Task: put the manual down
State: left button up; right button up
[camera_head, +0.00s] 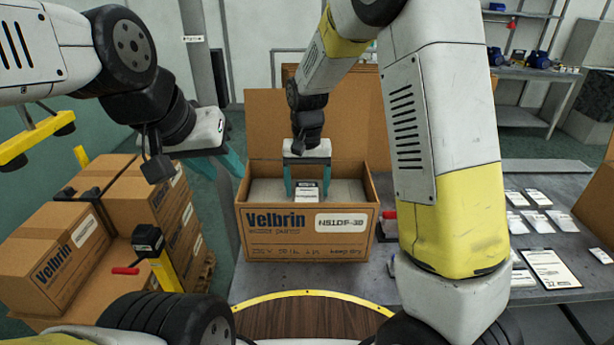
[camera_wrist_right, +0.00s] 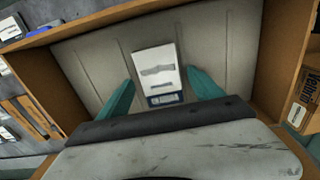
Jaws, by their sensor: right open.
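The manual (camera_head: 307,191) is a small white booklet with a dark band at one end. It lies on the grey packing inside the open Velbrin carton (camera_head: 260,246). In the right wrist view the manual (camera_wrist_right: 158,74) lies flat between the teal fingers, with a gap on each side. My right gripper (camera_head: 308,184) is open, pointing down into the carton around the manual. It also shows in the right wrist view (camera_wrist_right: 160,88). My left gripper (camera_head: 228,172) hangs empty at the left, outside the carton; its finger gap is hard to judge.
The carton stands on a grey table (camera_head: 325,279) with its back flap raised. White cards and packets (camera_head: 537,221) and a clipboard (camera_head: 549,268) lie at the right. Stacked cartons (camera_head: 60,255) stand on a pallet at the left. Shelving (camera_head: 540,75) is behind.

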aim_at(307, 193)
notch_tip(307, 193, up, 11)
jog(key=s+d+r+t+y, duration=0.2)
jog(key=s+d+r, duration=0.5)
jog(key=s+d, duration=0.1)
jog(key=s+d+t, duration=0.4)
jog(key=s+d, duration=0.2)
jog(key=s, duration=0.5)
jog(key=shift+s+d+r+n, duration=0.2)
jog(key=shift+s+n, duration=0.1)
jog(key=shift+s, duration=0.1)
